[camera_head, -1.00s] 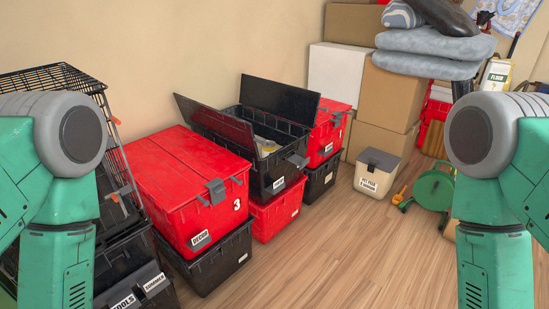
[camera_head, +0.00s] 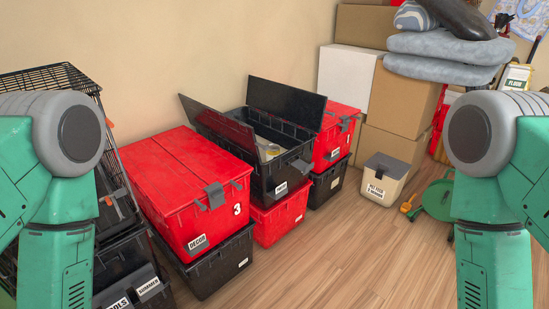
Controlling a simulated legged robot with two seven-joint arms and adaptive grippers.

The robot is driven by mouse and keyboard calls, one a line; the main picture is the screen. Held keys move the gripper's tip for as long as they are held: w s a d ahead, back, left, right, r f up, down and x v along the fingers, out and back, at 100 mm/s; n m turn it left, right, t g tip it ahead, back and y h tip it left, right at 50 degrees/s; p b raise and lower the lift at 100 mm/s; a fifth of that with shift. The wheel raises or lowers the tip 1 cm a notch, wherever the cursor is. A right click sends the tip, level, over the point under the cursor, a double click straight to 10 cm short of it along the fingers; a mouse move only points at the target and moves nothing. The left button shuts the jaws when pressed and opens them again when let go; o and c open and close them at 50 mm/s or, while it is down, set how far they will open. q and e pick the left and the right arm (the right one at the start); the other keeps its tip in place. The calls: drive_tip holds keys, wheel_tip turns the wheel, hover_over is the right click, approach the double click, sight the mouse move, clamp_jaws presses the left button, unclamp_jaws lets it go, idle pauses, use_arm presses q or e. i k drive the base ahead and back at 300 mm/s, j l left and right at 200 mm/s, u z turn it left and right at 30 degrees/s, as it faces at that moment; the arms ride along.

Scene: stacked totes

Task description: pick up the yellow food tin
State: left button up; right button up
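I cannot make out a yellow food tin for certain. An open black tote (camera_head: 276,183) stands in the middle with both lid flaps raised. A small pale yellowish thing (camera_head: 270,151) shows inside it, partly hidden by the left flap and too small to identify. Most of the tote's inside is hidden. My two green arms show at the left and right edges, hanging down. Both grippers are below the picture.
The open tote sits on a red tote (camera_head: 280,219). A closed red tote (camera_head: 190,175) stands left of it, another red tote (camera_head: 333,137) behind. A pet food bin (camera_head: 382,182), cardboard boxes (camera_head: 405,100) and a green reel (camera_head: 437,201) are right. Wood floor (camera_head: 350,260) is clear in front.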

sight(273, 152)
drive_tip(key=i+l+u, duration=0.1)
drive_tip(key=i+l, duration=0.2)
drive_tip(key=i+l+u, duration=0.15)
drive_tip(key=i+l, duration=0.2)
drive_tip(key=i+l+u, duration=0.1)
drive_tip(key=i+l, duration=0.25)
drive_tip(key=i+l+u, duration=0.15)
drive_tip(key=i+l, duration=0.15)
drive_tip(key=l, duration=0.15)
drive_tip(key=i+l+u, duration=0.1)
drive_tip(key=i+l, duration=0.2)
drive_tip(key=i+l+u, duration=0.15)
drive_tip(key=l, duration=0.4)
drive_tip(key=i+l+u, duration=0.1)
drive_tip(key=i+l, duration=0.25)
drive_tip(key=l, duration=0.15)
drive_tip(key=i+l+u, duration=0.1)
drive_tip(key=i+l, duration=0.15)
drive_tip(key=l, duration=0.25)
drive_tip(key=i+l, duration=0.2)
drive_tip(key=i, duration=0.35)
drive_tip(key=j+u, duration=0.05)
